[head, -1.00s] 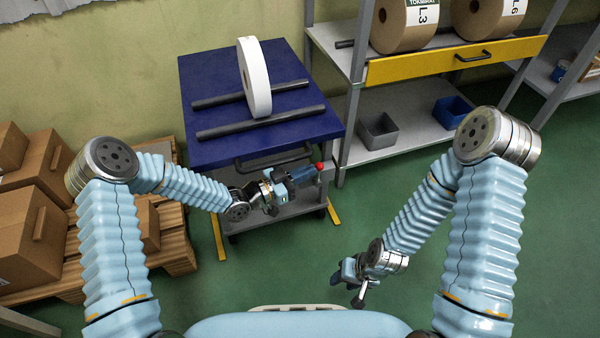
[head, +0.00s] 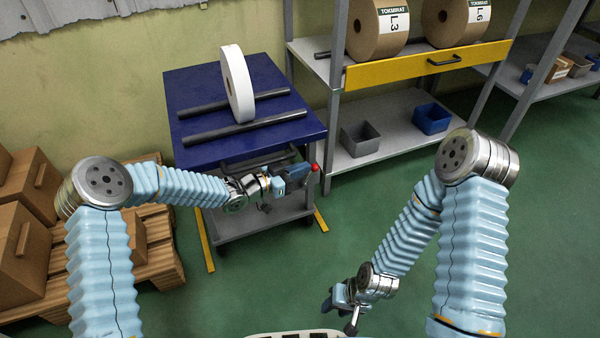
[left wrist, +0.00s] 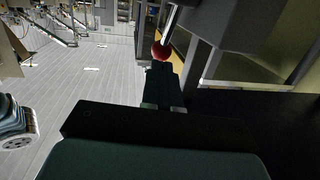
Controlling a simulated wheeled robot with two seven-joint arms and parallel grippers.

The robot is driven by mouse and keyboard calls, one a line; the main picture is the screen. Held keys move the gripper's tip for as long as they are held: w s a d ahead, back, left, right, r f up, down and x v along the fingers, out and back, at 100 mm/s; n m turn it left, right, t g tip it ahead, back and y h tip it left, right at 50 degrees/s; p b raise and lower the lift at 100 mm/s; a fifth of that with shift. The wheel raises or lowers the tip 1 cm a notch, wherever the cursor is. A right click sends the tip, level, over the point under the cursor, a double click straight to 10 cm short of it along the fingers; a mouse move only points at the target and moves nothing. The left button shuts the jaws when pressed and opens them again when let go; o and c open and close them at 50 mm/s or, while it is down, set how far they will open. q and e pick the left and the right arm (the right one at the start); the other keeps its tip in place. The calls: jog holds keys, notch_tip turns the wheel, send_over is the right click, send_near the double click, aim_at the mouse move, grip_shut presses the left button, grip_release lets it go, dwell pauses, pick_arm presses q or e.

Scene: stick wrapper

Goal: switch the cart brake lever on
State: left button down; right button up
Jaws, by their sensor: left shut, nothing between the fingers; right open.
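The cart (head: 245,142) has a blue top and stands against the wall in the head view. Its brake lever ends in a red knob (head: 315,167) at the cart's front right corner. The knob also shows in the left wrist view (left wrist: 160,51), on a light rod. My left gripper (head: 303,172) is shut and empty, with its fingertips at the knob; I cannot tell whether they touch it. In the left wrist view the closed fingers (left wrist: 163,80) point at the knob. My right gripper (head: 338,312) is open and empty, low over the floor, away from the cart.
A white roll (head: 238,85) stands between two dark bars on the cart top. A shelf with a yellow drawer (head: 430,63) and large rolls stands close to the cart's right. Cartons on a pallet (head: 150,250) lie at left. Green floor is clear in front at right.

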pick_arm(q)
jog(key=p+v, duration=0.1)
jog(key=v, duration=1.2)
jog(key=shift+s+a, duration=0.25)
jog(key=shift+a, duration=0.1)
jog(key=shift+r, duration=0.1)
jog(key=s+a+f+n+g+y+p, duration=0.2)
jog(key=s+f+n+g+y+p, duration=0.1)
jog(key=s, duration=0.9)
jog(key=s+a+f+n+g+y+p, duration=0.3)
jog(key=s+f+n+g+y+p, duration=0.1)
jog(key=s+f+n+y, duration=0.4)
jog(key=s+f+n+p, duration=0.1)
jog(key=s+f+n, duration=0.1)
jog(key=s+n, duration=0.1)
jog(key=shift+s+f+p, duration=0.2)
jog(key=shift+s+p, duration=0.2)
jog(key=shift+s, duration=0.35)
